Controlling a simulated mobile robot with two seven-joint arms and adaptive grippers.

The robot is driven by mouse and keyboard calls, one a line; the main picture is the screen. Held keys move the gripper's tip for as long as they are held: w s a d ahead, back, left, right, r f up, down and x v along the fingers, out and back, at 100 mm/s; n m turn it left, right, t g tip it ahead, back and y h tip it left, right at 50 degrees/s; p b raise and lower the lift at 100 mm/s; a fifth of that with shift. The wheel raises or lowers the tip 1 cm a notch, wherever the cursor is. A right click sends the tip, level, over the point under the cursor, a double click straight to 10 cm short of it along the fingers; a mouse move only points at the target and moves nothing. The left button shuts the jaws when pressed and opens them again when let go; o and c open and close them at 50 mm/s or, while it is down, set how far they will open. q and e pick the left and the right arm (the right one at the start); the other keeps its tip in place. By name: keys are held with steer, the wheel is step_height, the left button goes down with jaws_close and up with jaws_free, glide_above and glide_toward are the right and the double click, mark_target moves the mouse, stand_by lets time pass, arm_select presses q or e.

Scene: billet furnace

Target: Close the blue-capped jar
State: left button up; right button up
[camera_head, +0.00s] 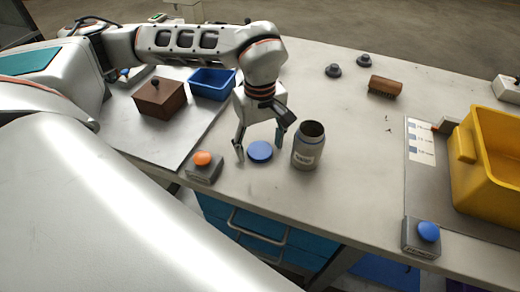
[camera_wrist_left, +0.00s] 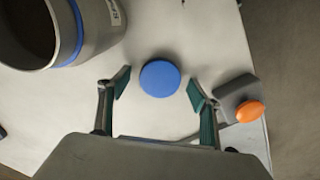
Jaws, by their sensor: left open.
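The jar (camera_head: 307,147) is grey with a white label and a blue ring below its rim. It stands upright and uncapped, with a dark open mouth. It also shows at the upper left of the left wrist view (camera_wrist_left: 92,42). The round blue cap (camera_head: 260,151) lies flat on the table just left of the jar; the left wrist view shows it (camera_wrist_left: 160,78) between and slightly beyond the fingertips. My left gripper (camera_head: 259,146) is open and empty, pointing down with its fingers on either side of the cap. My right gripper is not in view.
An orange button box (camera_head: 204,168) stands close left of the cap, near the front edge. A blue bin (camera_head: 212,84) and brown box (camera_head: 159,97) stand at the left. A yellow crate (camera_head: 463,147), blue button box (camera_head: 422,238) and brush (camera_head: 385,86) are right. The table behind the jar is largely clear.

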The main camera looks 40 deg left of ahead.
mark_target(260, 150)
arm_select(q)
steer(key=c, duration=0.9)
steer(key=shift+o, duration=0.2)
step_height(260, 150, up, 20)
steer(key=p, duration=0.2)
